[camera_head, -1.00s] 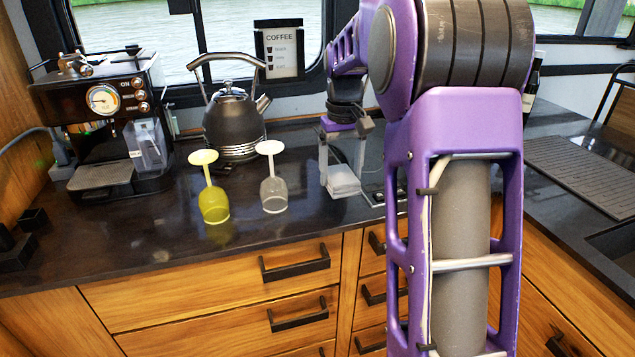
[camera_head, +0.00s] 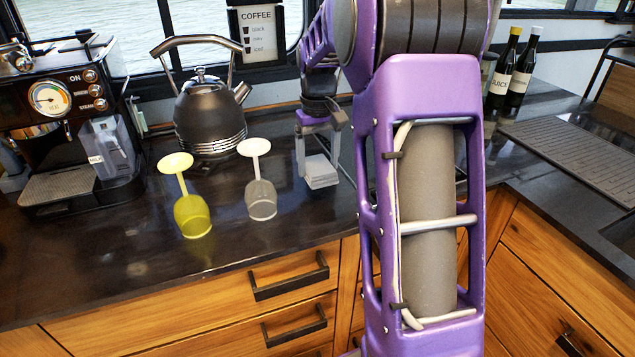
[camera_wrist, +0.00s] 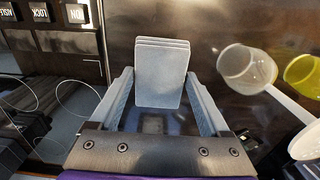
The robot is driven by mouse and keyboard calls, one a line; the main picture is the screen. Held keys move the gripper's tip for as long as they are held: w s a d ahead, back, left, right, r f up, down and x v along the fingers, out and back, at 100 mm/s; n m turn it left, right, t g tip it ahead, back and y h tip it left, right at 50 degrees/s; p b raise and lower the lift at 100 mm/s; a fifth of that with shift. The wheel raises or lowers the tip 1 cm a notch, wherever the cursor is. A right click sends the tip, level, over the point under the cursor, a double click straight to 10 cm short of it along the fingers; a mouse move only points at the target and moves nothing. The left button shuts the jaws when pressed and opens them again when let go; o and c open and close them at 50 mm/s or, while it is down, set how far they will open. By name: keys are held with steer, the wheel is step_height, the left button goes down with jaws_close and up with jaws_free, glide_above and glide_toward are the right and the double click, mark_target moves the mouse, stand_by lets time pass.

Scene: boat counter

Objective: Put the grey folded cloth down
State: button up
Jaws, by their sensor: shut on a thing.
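The grey folded cloth (camera_head: 321,172) is a small, pale, layered square at the right of the glasses in the head view. My gripper (camera_head: 318,180) points down at it, one finger on either side. In the wrist view the cloth (camera_wrist: 162,80) sits between the two fingertips (camera_wrist: 160,74), and my gripper is shut on it. The cloth is low over the dark counter (camera_head: 120,255). I cannot tell whether its underside touches the surface.
A clear glass (camera_head: 261,198) and a yellow glass (camera_head: 192,214) stand upside down left of the cloth. A kettle (camera_head: 208,115) and coffee machine (camera_head: 70,120) are behind and left. Two bottles (camera_head: 519,75) stand at the right. The counter's front strip is clear.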

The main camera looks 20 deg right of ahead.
mark_target(318, 194)
step_height(318, 194, down, 5)
steer(key=shift+r+b, duration=0.1)
steer(key=shift+b, duration=0.3)
steer(key=shift+f, duration=0.3)
steer(key=o, duration=1)
step_height(318, 194, up, 12)
steer(key=shift+r+p, duration=0.25)
steer(key=shift+p, duration=0.8)
